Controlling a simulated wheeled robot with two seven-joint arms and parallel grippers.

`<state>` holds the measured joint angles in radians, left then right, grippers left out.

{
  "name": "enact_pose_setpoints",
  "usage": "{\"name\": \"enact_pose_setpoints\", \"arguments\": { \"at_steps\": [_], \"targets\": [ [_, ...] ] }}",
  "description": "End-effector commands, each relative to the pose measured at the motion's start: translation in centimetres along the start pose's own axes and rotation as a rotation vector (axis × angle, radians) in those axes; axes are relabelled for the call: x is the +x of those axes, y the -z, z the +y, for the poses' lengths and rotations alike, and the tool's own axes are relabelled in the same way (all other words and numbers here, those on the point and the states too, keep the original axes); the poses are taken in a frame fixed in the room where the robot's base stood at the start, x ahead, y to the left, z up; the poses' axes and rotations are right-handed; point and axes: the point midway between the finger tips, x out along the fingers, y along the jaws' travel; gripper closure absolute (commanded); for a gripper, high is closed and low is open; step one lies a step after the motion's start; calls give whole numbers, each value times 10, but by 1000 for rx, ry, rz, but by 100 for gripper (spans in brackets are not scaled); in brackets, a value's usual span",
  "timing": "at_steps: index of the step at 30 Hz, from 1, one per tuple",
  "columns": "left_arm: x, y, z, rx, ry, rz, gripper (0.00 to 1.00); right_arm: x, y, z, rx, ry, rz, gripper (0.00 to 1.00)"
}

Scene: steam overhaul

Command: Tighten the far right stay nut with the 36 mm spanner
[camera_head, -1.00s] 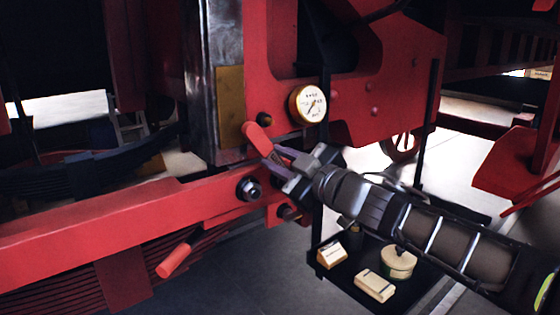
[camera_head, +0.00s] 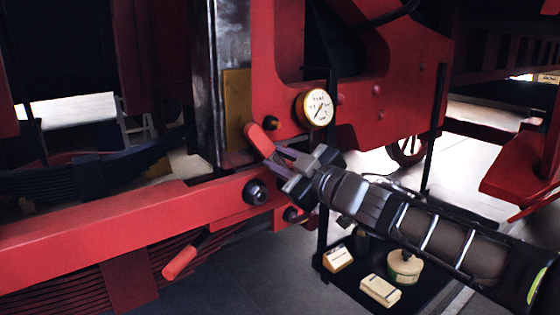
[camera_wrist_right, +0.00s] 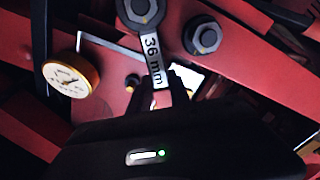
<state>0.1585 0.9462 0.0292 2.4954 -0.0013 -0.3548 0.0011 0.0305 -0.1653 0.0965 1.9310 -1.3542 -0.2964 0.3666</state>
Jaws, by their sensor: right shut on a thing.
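My right gripper (camera_head: 293,163) is shut on the 36 mm spanner, whose red grip end (camera_head: 260,140) sticks out up and left of the jaws. In the right wrist view the spanner's shank (camera_wrist_right: 155,62) carries the label "36 mm". Its ring end is around or over a nut (camera_wrist_right: 141,9) at the top edge; how deep it sits I cannot tell. This appears to be the right-hand nut (camera_head: 292,214) in the head view, partly hidden by the gripper. A second stay nut (camera_head: 255,191) is bare to its left, also in the wrist view (camera_wrist_right: 205,38). My left gripper is not in view.
A pressure gauge (camera_head: 315,108) sits just above the gripper. A second red grip (camera_head: 180,262) hangs below the red beam (camera_head: 110,228). A black tray (camera_head: 345,284) with small boxes and a tin (camera_head: 404,267) stands under my right arm. Open floor lies lower left of it.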

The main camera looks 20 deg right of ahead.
Motion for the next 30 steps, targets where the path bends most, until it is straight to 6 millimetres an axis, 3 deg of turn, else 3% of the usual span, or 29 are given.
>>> {"name": "enact_pose_setpoints", "arguments": {
  "at_steps": [15, 30],
  "targets": [
    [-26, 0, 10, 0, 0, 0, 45, 0, 3, 14, 116, -1, 3, 100],
    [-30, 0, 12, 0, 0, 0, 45, 0, 2, 16, 143, -1, 3, 100]
  ]
}}
